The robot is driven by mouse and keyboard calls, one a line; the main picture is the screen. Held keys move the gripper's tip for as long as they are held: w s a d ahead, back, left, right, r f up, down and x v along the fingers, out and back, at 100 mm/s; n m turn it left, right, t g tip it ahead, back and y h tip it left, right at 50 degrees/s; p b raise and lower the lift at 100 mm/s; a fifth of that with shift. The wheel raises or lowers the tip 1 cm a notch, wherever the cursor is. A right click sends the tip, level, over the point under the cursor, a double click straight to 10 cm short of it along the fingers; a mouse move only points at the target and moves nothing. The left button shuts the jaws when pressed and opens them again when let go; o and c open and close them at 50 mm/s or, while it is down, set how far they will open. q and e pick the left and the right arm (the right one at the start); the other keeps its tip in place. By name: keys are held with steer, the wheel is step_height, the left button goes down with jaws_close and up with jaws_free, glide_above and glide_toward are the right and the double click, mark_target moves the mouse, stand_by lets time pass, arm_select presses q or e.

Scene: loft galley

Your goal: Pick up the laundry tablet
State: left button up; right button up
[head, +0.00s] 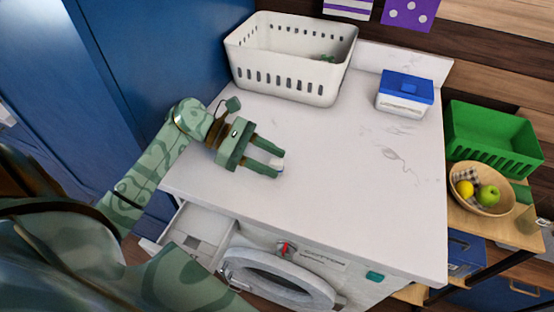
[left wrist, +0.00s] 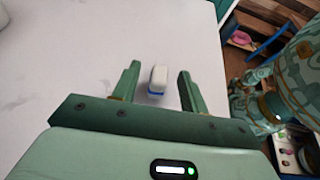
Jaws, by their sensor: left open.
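The laundry tablet (left wrist: 157,80) is a small white block with a blue layer. It lies on the white countertop. My left gripper (left wrist: 157,77) is open, with one finger on each side of the tablet and a visible gap to both in the left wrist view. In the head view my left gripper (head: 277,161) is low over the counter, and the tablet (head: 277,163) shows at its fingertips, partly hidden by them. My right gripper is in neither view.
A white basket (head: 285,84) stands at the back left of the counter (head: 345,165), and a blue-lidded box (head: 404,94) at the back right. The middle of the counter is clear. Below are an open drawer (head: 197,235) and a washing machine (head: 285,279). A green crate (head: 495,145) and fruit bowl (head: 490,207) stand right.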

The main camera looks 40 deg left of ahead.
mark_target(283, 165)
arm_select(q)
steer(key=x, duration=0.5)
steer(key=shift+w, duration=0.1)
steer(key=shift+c, duration=0.3)
jaws_close()
steer(key=shift+r, duration=0.15)
